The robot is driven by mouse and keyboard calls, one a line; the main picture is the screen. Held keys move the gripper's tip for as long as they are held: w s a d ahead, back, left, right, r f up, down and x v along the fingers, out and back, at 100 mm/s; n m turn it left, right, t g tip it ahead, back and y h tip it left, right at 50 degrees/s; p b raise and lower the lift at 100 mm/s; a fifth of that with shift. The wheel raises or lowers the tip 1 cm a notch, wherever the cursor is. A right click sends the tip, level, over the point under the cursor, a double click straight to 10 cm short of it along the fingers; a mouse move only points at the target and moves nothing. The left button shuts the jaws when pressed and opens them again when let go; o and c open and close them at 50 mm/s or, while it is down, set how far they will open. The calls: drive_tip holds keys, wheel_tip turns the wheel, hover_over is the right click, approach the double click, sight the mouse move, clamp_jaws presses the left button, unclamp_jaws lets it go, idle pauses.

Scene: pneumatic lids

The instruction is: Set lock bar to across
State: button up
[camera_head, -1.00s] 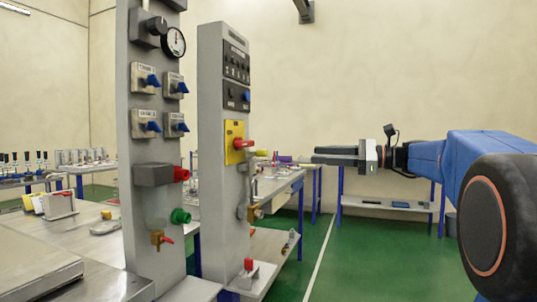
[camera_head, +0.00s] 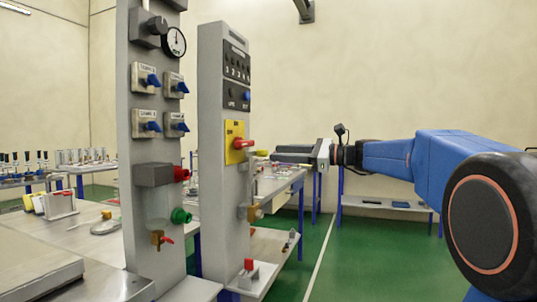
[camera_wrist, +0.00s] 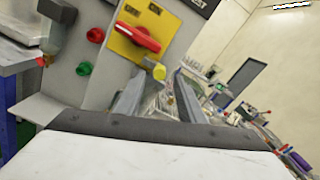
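A yellow plate (camera_head: 235,142) with a red handle (camera_head: 244,144) sits on the front grey panel column. In the wrist view, the red handle (camera_wrist: 138,37) lies slantwise across the yellow plate (camera_wrist: 124,47). My gripper (camera_head: 274,156) is right of the plate, pointing left. In the wrist view, its fingers (camera_wrist: 160,84) are apart, with the knob seen between their tips.
A brass valve with a grey lever (camera_head: 254,213) is below the plate. The second column (camera_head: 152,230) is left, with blue, red and green knobs. A bench (camera_head: 275,187) is behind.

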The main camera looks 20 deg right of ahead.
sight(267, 153)
drive_tip(key=shift+x, duration=2.4)
clamp_jaws()
